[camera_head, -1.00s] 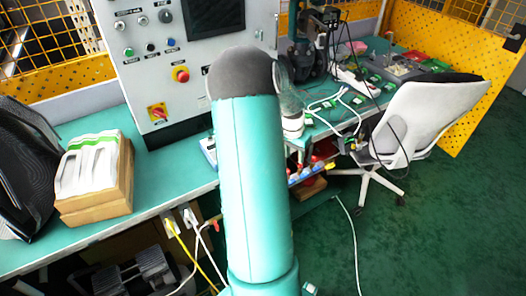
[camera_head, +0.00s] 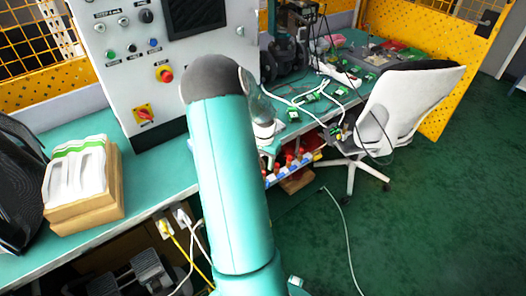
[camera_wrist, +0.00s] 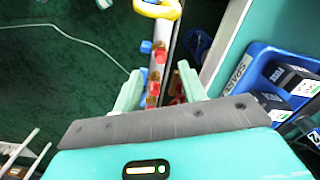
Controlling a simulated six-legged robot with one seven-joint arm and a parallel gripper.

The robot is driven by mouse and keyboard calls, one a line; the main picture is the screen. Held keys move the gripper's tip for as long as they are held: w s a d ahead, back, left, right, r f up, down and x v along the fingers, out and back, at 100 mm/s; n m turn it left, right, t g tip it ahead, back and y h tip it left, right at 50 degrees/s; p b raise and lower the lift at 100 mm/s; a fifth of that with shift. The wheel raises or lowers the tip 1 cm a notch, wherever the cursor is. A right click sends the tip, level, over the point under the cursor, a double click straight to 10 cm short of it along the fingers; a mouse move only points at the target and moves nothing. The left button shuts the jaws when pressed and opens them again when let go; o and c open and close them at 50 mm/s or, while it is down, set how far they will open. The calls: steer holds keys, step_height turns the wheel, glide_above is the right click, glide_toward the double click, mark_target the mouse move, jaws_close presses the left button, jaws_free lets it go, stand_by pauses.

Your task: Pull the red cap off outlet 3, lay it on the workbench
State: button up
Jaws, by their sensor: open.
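In the wrist view my gripper (camera_wrist: 160,67) is open, its two pale green fingers apart on either side of a narrow pipe row (camera_wrist: 157,72). Red caps (camera_wrist: 160,56) and blue fittings (camera_wrist: 146,47) sit along this row between and near the fingers. I see nothing held. I cannot tell which cap is on outlet 3, nor whether a finger touches one. In the head view several red caps (camera_head: 289,160) show below the bench edge, right of my arm. The workbench (camera_head: 160,170) has a green top. My arm hides part of it.
A blue bin (camera_wrist: 235,76) with boxes lies right of the fingers in the wrist view. A yellow ring-shaped part (camera_wrist: 158,9) is at the top. In the head view a white chair (camera_head: 408,108) stands right of the bench, and a cable (camera_head: 345,225) lies on the floor.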

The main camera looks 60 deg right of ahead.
mark_target(263, 171)
steer(key=shift+w+f, duration=0.1)
steer(key=shift+f, duration=2.25)
steer(key=shift+c, duration=0.2)
steer(key=c, duration=0.8)
jaws_close()
